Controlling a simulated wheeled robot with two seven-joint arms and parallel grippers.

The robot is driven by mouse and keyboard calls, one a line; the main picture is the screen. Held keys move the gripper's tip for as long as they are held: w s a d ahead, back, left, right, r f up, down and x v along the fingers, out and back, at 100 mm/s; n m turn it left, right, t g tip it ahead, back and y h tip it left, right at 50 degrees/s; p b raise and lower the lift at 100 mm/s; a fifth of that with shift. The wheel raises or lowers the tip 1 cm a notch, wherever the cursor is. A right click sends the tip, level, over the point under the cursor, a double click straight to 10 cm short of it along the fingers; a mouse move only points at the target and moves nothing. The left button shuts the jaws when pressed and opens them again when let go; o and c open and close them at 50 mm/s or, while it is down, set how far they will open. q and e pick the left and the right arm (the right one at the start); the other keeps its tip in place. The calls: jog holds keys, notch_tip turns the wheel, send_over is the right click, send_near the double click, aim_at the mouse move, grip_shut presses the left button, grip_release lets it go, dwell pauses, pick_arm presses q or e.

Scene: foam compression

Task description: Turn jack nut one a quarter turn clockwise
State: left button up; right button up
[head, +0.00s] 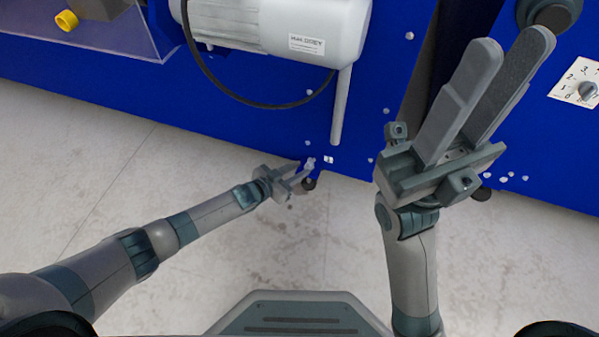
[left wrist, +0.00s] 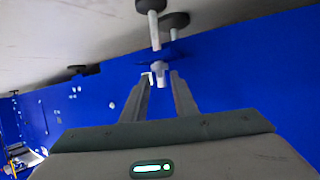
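A small light-grey jack nut (head: 310,163) sits low on the blue machine's edge; I cannot read its number. In the left wrist view the jack nut (left wrist: 160,70) is just beyond and between my fingertips, with a visible gap on each side. My left gripper (head: 302,178) is open around or just short of it; it also shows in the left wrist view (left wrist: 161,80). A dark round foot (head: 309,184) is under the nut. My right gripper (head: 512,45) is open and empty, raised in front of the machine's right part.
The blue machine (head: 230,105) carries a grey motor (head: 290,28) with a black cable and a grey rod (head: 341,105) hanging down. A dial (head: 587,90) is at the right. Dark feet on stems (left wrist: 175,20) show in the left wrist view. The pale floor (head: 120,170) is clear.

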pick_arm(q)
jog(key=shift+w+d+f, duration=0.15)
jog(key=shift+w+d, duration=0.15)
jog(key=shift+w, duration=0.05)
grip_shut()
jog(key=shift+b, duration=0.5)
